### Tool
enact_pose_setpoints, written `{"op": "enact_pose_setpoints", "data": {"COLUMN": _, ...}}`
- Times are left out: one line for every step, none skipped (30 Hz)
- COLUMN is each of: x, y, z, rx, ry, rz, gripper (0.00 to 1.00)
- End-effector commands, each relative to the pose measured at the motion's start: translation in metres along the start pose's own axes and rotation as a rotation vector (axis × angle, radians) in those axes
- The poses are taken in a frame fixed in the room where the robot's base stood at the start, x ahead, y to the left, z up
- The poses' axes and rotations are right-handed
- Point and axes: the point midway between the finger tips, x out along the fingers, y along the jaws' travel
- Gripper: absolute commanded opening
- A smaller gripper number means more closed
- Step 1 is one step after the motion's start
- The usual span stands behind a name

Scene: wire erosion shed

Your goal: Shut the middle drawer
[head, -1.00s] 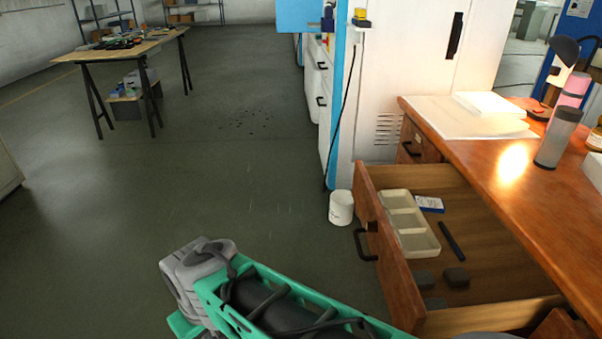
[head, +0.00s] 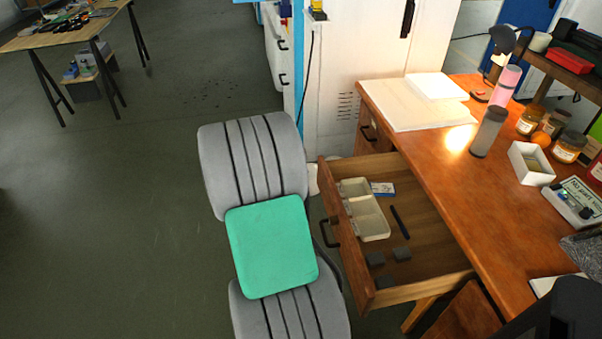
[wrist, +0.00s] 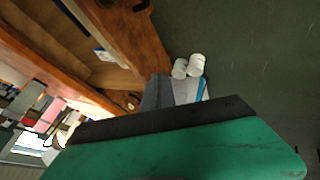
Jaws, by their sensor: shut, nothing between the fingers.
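The middle drawer (head: 349,252) of the wooden desk stands pulled well out. Its black handle (head: 329,233) is on the front panel, which faces left. Inside lie a pale divided tray (head: 372,221), a small blue-and-white box, a dark pen-like bar and dark blocks. My grey and green arm stands just left of the drawer front, partly hiding the floor there. In the wrist view the drawer front (wrist: 132,42) lies up and left of my gripper (wrist: 165,119), which is shut and empty. I see no contact with the drawer. The head view does not clearly show the fingertips.
The desktop (head: 440,150) holds papers, a grey bottle (head: 488,132), a pink bottle, jars and a white box. A white machine (head: 350,60) stands behind the desk. A work table (head: 70,27) is far left. Open floor lies left of my arm.

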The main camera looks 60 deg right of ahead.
Motion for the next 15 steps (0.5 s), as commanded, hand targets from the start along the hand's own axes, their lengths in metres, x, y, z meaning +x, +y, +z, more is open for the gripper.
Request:
{"op": "enact_pose_setpoints", "data": {"x": 0.013, "y": 0.000, "z": 0.002, "rx": 0.001, "ry": -0.004, "rz": 0.002, "gripper": 0.00}}
{"op": "enact_pose_setpoints", "data": {"x": 0.020, "y": 0.000, "z": 0.002, "rx": 0.001, "ry": -0.005, "rz": 0.001, "gripper": 0.00}}
{"op": "enact_pose_setpoints", "data": {"x": 0.029, "y": 0.000, "z": 0.002, "rx": 0.001, "ry": -0.005, "rz": 0.001, "gripper": 0.00}}
{"op": "enact_pose_setpoints", "data": {"x": 0.036, "y": 0.000, "z": 0.002, "rx": 0.001, "ry": -0.005, "rz": 0.001, "gripper": 0.00}}
{"op": "enact_pose_setpoints", "data": {"x": 0.042, "y": 0.000, "z": 0.003, "rx": 0.001, "ry": -0.005, "rz": 0.001, "gripper": 0.00}}
{"op": "enact_pose_setpoints", "data": {"x": 0.051, "y": 0.000, "z": 0.002, "rx": 0.001, "ry": -0.005, "rz": 0.001, "gripper": 0.00}}
{"op": "enact_pose_setpoints", "data": {"x": 0.057, "y": 0.000, "z": 0.002, "rx": 0.001, "ry": -0.004, "rz": 0.000, "gripper": 0.00}}
{"op": "enact_pose_setpoints", "data": {"x": 0.064, "y": -0.001, "z": 0.002, "rx": 0.001, "ry": -0.005, "rz": -0.001, "gripper": 0.00}}
{"op": "enact_pose_setpoints", "data": {"x": 0.065, "y": 0.008, "z": 0.000, "rx": 0.005, "ry": -0.001, "rz": 0.001, "gripper": 0.00}}
{"op": "enact_pose_setpoints", "data": {"x": 0.067, "y": 0.014, "z": 0.000, "rx": 0.005, "ry": -0.001, "rz": 0.001, "gripper": 0.00}}
{"op": "enact_pose_setpoints", "data": {"x": 0.070, "y": 0.018, "z": 0.000, "rx": 0.005, "ry": -0.001, "rz": 0.001, "gripper": 0.00}}
{"op": "enact_pose_setpoints", "data": {"x": 0.072, "y": 0.023, "z": 0.000, "rx": 0.004, "ry": -0.001, "rz": 0.000, "gripper": 0.00}}
{"op": "enact_pose_setpoints", "data": {"x": 0.074, "y": 0.026, "z": 0.000, "rx": 0.002, "ry": -0.001, "rz": -0.001, "gripper": 0.00}}
{"op": "enact_pose_setpoints", "data": {"x": 0.075, "y": 0.029, "z": 0.001, "rx": 0.003, "ry": -0.002, "rz": -0.001, "gripper": 0.00}}
{"op": "enact_pose_setpoints", "data": {"x": 0.077, "y": 0.031, "z": 0.001, "rx": 0.002, "ry": -0.001, "rz": -0.001, "gripper": 0.00}}
